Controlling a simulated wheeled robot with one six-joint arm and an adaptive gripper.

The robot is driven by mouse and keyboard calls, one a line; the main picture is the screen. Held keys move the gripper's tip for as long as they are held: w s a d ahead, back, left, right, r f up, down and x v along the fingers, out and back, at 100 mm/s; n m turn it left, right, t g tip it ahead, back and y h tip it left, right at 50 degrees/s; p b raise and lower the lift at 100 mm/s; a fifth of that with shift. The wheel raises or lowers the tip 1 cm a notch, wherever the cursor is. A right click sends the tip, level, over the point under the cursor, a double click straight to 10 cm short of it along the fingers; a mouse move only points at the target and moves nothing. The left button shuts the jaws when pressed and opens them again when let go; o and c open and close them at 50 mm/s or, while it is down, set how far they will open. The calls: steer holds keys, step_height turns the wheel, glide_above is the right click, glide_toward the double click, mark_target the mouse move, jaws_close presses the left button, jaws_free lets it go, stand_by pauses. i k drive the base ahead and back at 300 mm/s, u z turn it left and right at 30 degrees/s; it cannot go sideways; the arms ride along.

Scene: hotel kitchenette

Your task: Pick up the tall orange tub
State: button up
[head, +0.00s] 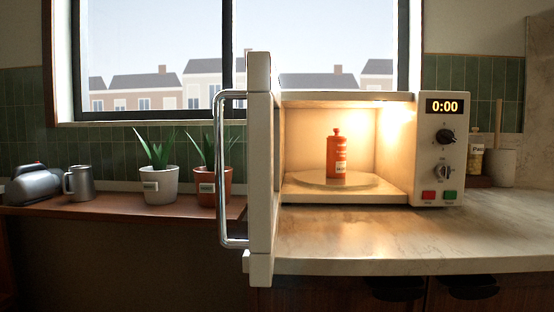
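A tall orange tub (336,154) with a small knob-like top and a pale label stands upright inside the lit microwave. It rests on the round turntable (370,181), near its middle. The microwave (441,170) sits on the counter, with its door (261,160) swung open toward me on the left side of the opening. The front of the tub is unobstructed in the head view. My gripper is not in view.
The open door with its long metal handle (220,170) juts out left of the cavity. The marble counter (400,241) in front is clear. A jar (476,161) stands behind right.

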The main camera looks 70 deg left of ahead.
mark_target(336, 147)
steer(key=u, duration=2)
